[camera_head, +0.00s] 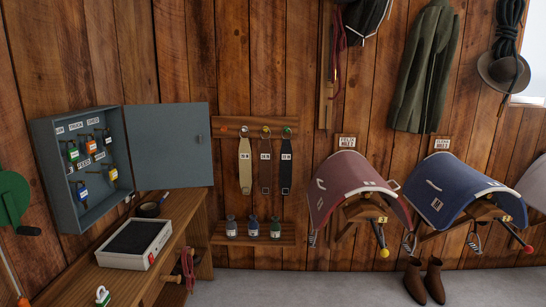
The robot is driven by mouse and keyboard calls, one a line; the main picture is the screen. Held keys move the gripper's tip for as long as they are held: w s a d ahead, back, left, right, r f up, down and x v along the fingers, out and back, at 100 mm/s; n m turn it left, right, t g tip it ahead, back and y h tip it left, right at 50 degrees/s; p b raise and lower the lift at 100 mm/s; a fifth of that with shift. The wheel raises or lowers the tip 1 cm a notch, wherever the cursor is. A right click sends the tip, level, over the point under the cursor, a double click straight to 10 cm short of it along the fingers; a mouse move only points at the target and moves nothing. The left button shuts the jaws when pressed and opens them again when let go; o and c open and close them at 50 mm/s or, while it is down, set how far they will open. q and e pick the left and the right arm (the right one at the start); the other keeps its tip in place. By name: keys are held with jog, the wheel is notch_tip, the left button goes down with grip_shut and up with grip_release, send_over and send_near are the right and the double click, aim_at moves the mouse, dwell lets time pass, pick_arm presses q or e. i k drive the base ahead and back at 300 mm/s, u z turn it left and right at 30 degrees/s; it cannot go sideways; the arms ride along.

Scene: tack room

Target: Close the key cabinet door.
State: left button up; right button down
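The key cabinet (61,190) is a grey-blue box on the wooden wall at the left. Several keys with coloured tags hang inside on hooks under white labels. Its door (172,145) is wide open, swung out to the right of the box, with its inner face showing. Neither of my grippers is in this view.
Straps (265,165) and bottles (253,228) are right of the door. A green reel (13,198) is far left.

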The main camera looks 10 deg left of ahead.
aim_at(166, 152)
jog(key=z, duration=0.25)
jog(key=i, duration=1.2)
jog(key=u, duration=0.4)
jog(key=i, duration=0.95)
jog(key=u, duration=0.65)
